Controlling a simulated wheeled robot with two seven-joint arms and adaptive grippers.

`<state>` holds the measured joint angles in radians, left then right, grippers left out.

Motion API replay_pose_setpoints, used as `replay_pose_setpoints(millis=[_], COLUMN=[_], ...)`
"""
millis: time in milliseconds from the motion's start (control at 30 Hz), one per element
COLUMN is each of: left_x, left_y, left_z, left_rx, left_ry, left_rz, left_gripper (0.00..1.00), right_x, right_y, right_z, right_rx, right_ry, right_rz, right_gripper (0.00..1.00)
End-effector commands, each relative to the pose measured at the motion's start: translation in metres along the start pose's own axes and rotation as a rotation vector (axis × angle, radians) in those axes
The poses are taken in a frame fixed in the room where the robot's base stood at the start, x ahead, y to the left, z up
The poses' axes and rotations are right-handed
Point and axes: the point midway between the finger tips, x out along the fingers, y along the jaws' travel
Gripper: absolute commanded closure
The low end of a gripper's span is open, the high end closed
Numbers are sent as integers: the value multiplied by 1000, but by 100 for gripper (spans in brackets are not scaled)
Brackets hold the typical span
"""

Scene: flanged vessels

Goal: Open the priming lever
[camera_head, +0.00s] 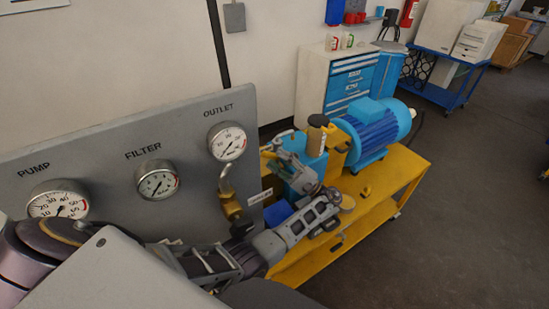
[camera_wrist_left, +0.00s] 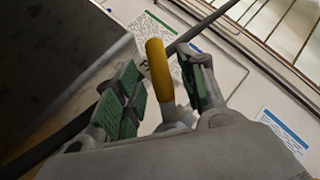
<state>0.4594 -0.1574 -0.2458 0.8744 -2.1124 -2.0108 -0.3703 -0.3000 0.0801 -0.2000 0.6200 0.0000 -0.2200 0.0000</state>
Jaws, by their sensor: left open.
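The priming lever has a yellow rounded handle (camera_wrist_left: 158,68) on a grey stem. In the left wrist view it stands between the two green-padded fingers of my left gripper (camera_wrist_left: 160,85). The fingers are apart, with a visible gap towards the right finger; contact at the left finger cannot be told. In the head view my left gripper (camera_head: 277,153) is beside the blue pump housing (camera_head: 308,173) on the yellow cart. The lever is hard to make out there among the fingers. My right gripper is not in view.
A grey gauge panel (camera_head: 100,160) with three dials stands at the left, with a brass fitting (camera_head: 231,206) below the outlet gauge. A blue motor (camera_head: 375,125) sits on the yellow cart (camera_head: 375,215). Open floor (camera_head: 470,210) lies to the right.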

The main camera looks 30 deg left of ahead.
Motion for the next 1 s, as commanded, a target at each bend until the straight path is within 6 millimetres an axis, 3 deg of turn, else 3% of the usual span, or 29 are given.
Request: replay_pose_setpoints(millis=[633, 933, 1000], left_x=[-12, -10, -9], left_y=[0, 2, 3], left_z=[0, -1, -1], left_rx=[0, 14, 22], left_ry=[4, 7, 9], left_rz=[-1, 3, 5], left_gripper=[61, 99, 100], right_x=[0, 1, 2], right_y=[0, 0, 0], right_z=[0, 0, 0], right_rx=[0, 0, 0], right_ry=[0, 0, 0], right_rz=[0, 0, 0], right_gripper=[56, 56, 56])
